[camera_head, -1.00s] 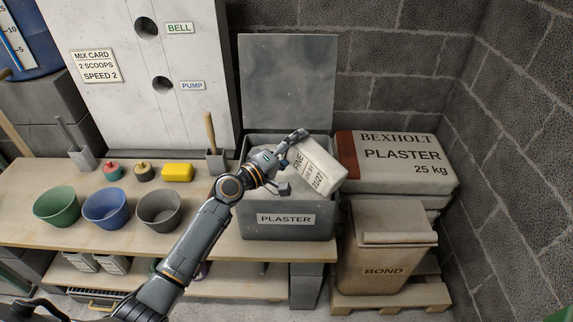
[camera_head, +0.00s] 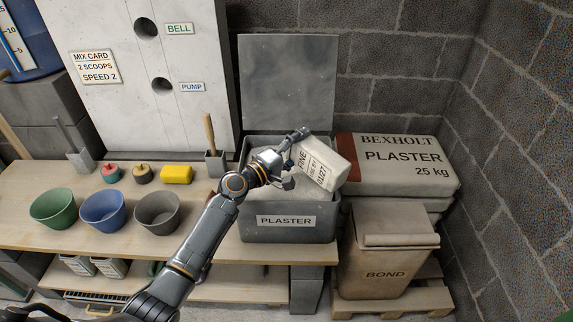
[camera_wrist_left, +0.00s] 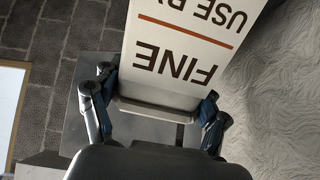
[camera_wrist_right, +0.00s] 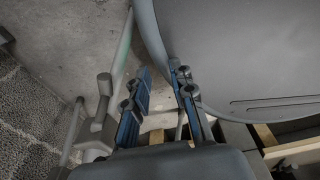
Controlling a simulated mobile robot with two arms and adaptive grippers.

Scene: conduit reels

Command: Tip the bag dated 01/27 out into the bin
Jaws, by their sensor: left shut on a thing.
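The white bag (camera_head: 326,160) reads FINE, USE BY and what looks like 01/27. It is tilted above the right part of the grey bin (camera_head: 262,232), which is labelled PLASTER. My left gripper (camera_head: 296,159) is shut on the bag's left end. In the left wrist view the bag (camera_wrist_left: 185,45) sits between the fingers of that gripper (camera_wrist_left: 157,88), with its text upside down. The bin's hinged lid (camera_head: 288,80) stands open. Pale, rippled plaster (camera_wrist_left: 285,85) shows beside the bag. No pouring stream is visible. My right gripper (camera_wrist_right: 160,75) is open and empty.

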